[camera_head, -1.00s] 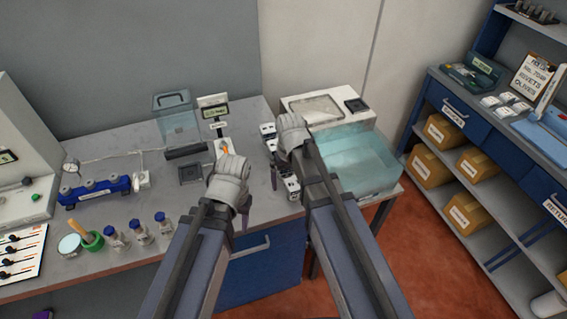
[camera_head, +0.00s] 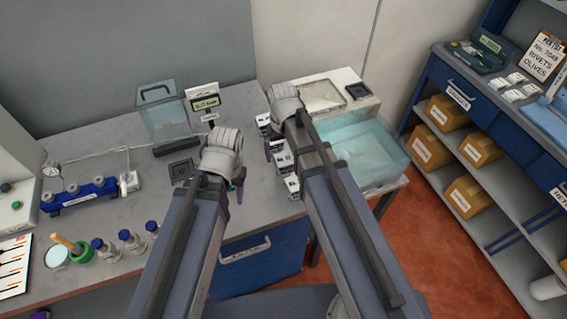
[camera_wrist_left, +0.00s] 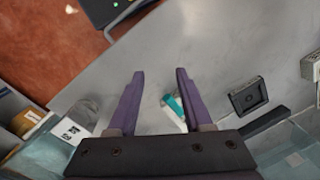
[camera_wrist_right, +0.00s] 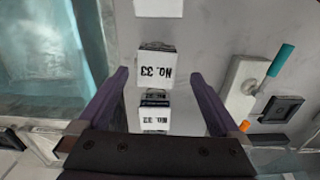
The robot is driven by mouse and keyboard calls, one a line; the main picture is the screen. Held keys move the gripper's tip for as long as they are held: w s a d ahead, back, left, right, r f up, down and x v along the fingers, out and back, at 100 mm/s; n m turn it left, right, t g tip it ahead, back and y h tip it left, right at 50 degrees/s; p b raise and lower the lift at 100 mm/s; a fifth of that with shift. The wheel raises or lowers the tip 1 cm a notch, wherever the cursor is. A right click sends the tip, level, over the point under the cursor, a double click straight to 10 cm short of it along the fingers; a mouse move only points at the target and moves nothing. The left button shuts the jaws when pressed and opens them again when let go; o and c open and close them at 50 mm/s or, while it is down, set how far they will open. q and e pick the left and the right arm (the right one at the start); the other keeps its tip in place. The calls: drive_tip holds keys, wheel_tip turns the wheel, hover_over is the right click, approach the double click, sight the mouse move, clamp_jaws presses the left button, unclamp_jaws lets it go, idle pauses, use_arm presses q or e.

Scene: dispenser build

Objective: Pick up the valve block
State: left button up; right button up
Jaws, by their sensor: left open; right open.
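A white block with a teal lever and an orange tip, which looks like the valve block (camera_wrist_right: 240,88), lies on the bench at the right of the right wrist view, outside the jaws. Its white and teal body shows between and beyond the fingers in the left wrist view (camera_wrist_left: 176,108). In the head view it is mostly hidden behind my left gripper (camera_head: 238,184). My left gripper (camera_wrist_left: 160,72) is open and empty above the bench.
A clear teal-tinted tub (camera_head: 370,150) stands at the bench's right end. A black square holder (camera_head: 181,170), a sign (camera_head: 204,102) and a clear bin (camera_head: 163,110) are behind my left gripper. A blue fixture with knobs (camera_head: 80,195) and several bottles (camera_head: 130,241) stand left.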

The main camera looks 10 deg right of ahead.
sight(284, 165)
use_arm(q)
drive_tip(key=shift+f+b, duration=3.5)
drive_tip(key=shift+f, duration=0.25)
use_arm(e)
drive_tip(key=shift+w+d+f, duration=0.1)
drive_tip(key=shift+d+f, duration=0.05)
drive_tip(key=shift+f, duration=1.75)
drive_tip(key=shift+w+d+f, duration=0.1)
drive_tip(key=shift+f, duration=1.8)
use_arm(q)
drive_tip(key=shift+r, duration=0.1)
use_arm(e)
drive_tip(key=shift+r, duration=0.1)
drive_tip(key=shift+c, duration=0.2)
clamp_jaws()
